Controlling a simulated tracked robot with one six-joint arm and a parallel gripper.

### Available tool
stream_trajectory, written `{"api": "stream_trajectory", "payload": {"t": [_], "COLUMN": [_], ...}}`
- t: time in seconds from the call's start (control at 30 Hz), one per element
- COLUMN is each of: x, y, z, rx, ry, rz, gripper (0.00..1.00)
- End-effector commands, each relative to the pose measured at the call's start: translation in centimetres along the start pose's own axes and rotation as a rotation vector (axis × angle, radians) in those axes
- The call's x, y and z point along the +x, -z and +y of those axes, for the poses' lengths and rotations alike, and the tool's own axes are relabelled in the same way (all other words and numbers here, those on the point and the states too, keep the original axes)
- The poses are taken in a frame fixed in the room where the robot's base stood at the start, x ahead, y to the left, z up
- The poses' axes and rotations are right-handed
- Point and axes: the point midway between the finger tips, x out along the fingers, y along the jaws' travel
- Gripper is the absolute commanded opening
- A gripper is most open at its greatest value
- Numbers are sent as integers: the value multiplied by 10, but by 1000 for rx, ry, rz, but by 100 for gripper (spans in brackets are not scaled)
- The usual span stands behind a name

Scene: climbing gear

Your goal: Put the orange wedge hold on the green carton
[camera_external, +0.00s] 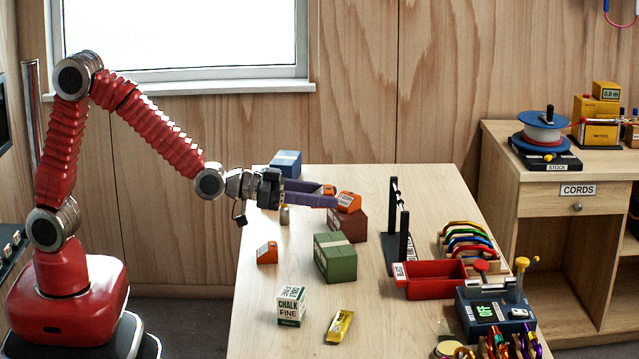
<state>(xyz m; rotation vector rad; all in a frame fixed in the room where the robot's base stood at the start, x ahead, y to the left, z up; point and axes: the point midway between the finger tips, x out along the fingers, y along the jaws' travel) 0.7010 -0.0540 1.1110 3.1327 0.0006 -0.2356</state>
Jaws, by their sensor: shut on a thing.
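My gripper (322,195), with purple fingers, is shut on an orange wedge hold (329,189) above the table; the fingers hide most of that hold. A second orange hold (349,202) sits on top of the dark red carton (347,227), just right of my fingertips. A third orange hold (267,253) with a white label lies on the table, left of the green carton. The green carton (336,262) stands on the table, in front of and below my gripper, with nothing on its top.
A blue carton (286,163) stands behind my gripper, and a small tan object (285,215) below it. A chalk box (291,305) and yellow tube (340,326) lie nearer. A black rack (396,235) and red tray (432,280) stand right of the green carton.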

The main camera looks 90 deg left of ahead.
Motion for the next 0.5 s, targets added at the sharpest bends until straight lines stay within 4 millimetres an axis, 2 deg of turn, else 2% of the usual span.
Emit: {"api": "stream_trajectory", "payload": {"t": [0.3, 0.5], "x": [27, 29], "y": [5, 6], "z": [0, 0], "rx": [0, -1], "ry": [0, -1], "rz": [-1, 0], "gripper": [16, 16]}}
